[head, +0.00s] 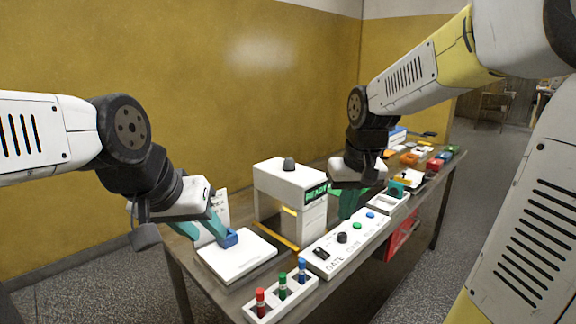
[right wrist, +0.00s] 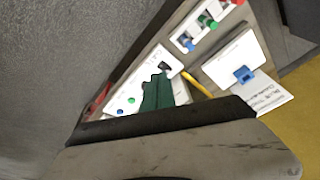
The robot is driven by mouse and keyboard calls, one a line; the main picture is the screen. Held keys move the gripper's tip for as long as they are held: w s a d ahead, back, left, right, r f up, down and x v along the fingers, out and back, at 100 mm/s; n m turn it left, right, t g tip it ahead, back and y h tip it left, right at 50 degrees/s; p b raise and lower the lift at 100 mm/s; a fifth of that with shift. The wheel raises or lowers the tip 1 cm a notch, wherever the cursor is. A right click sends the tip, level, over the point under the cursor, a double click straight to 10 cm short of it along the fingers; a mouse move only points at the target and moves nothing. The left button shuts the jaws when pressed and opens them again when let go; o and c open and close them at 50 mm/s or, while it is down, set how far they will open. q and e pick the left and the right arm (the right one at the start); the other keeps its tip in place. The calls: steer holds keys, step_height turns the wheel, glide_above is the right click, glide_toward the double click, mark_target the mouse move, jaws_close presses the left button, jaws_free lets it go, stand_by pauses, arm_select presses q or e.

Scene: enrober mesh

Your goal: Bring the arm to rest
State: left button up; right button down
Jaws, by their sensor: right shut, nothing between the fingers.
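My left gripper (head: 207,232) is at the left end of the table, its teal fingers apart. One finger is close to a blue block (head: 230,239) at the edge of a white plate (head: 236,262); I cannot tell whether they touch. The block also shows in the right wrist view (right wrist: 243,74). My right gripper (head: 346,208) is shut and empty, its green fingers pointing down above or just behind the white control panel (head: 325,262). In the right wrist view the fingers (right wrist: 157,92) overlap that panel.
A white machine (head: 290,186) with a green display stands between the grippers. A white holder (head: 264,319) with red, green and blue tubes is at the front. Trays and small coloured things (head: 409,158) fill the far end. The grey floor is clear.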

steer(key=s+r+m+t+y, duration=0.1)
steer(key=s+r+t, duration=0.2)
steer(key=s, duration=1)
steer(key=shift+s+d+r+t, duration=0.2)
steer(key=shift+d+r+t, duration=0.15)
steer(key=shift+r, duration=0.2)
stand_by(0.7)
